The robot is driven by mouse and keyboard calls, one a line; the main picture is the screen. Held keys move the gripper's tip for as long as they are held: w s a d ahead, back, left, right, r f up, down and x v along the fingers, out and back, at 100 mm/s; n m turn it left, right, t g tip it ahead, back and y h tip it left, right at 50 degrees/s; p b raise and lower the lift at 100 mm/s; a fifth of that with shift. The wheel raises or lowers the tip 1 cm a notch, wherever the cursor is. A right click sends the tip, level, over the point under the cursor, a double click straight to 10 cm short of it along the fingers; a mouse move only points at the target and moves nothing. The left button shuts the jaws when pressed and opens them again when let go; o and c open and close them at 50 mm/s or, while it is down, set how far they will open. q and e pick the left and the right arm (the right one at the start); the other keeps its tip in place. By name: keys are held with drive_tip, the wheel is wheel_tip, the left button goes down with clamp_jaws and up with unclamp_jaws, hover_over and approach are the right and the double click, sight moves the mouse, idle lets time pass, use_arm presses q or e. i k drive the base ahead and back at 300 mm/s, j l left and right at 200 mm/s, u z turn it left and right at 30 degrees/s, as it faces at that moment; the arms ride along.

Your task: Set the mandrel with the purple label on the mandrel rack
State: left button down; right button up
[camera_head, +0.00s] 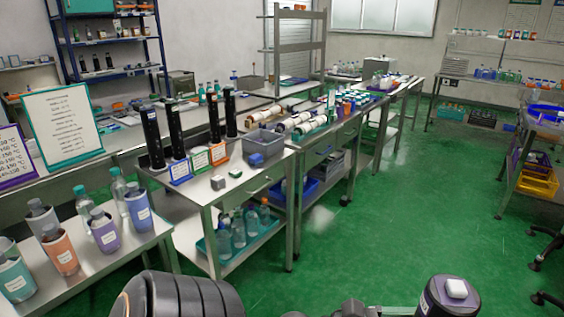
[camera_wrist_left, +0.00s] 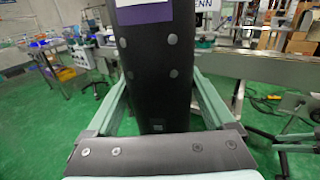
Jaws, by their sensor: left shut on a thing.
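In the left wrist view a black, slightly tapered mandrel (camera_wrist_left: 150,75) with a purple and white label (camera_wrist_left: 143,14) stands between the pale green fingers. My left gripper (camera_wrist_left: 160,100) is shut on it; the mandrel's upper end is out of frame. In the head view a dark rounded thing (camera_head: 447,297) with a pale top and a purple-white patch shows at the bottom right; I cannot tell whether it is this mandrel. Black upright mandrels (camera_head: 173,132) stand behind coloured placards on the steel table (camera_head: 262,183). Which structure is the mandrel rack is unclear. My right gripper is out of view.
A grey bin (camera_head: 264,146) and small blocks sit on that table. Cups and bottles stand on the left table (camera_head: 112,262). A blue shelf (camera_head: 112,42) at the back holds small black upright items. Green floor (camera_head: 400,230) is open in the middle and right.

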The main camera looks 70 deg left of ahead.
sight(199, 150)
drive_tip(key=i+j+u, duration=0.1)
drive_tip(key=u, duration=1.1)
drive_tip(key=i+u, duration=0.15)
drive_tip(key=u, duration=0.2)
drive_tip(key=i+u, duration=0.1)
drive_tip(key=u, duration=0.25)
drive_tip(key=i+l+u, duration=0.1)
drive_tip(key=u, duration=0.25)
drive_tip(key=i+l+u, duration=0.2)
drive_tip(key=u, duration=0.15)
drive_tip(key=i+l+u, duration=0.2)
drive_tip(key=l+u, duration=0.15)
drive_tip(key=i+l+u, duration=0.2)
drive_tip(key=l+u, duration=0.15)
drive_tip(key=l, duration=0.3)
drive_tip(key=i+l, duration=0.15)
drive_tip(key=l, duration=0.2)
drive_tip(key=i+l, duration=0.1)
drive_tip(key=l, duration=0.25)
drive_tip(key=i+l+u, duration=0.1)
drive_tip(key=l, duration=0.25)
drive_tip(key=i+l, duration=0.2)
drive_tip(key=l, duration=0.15)
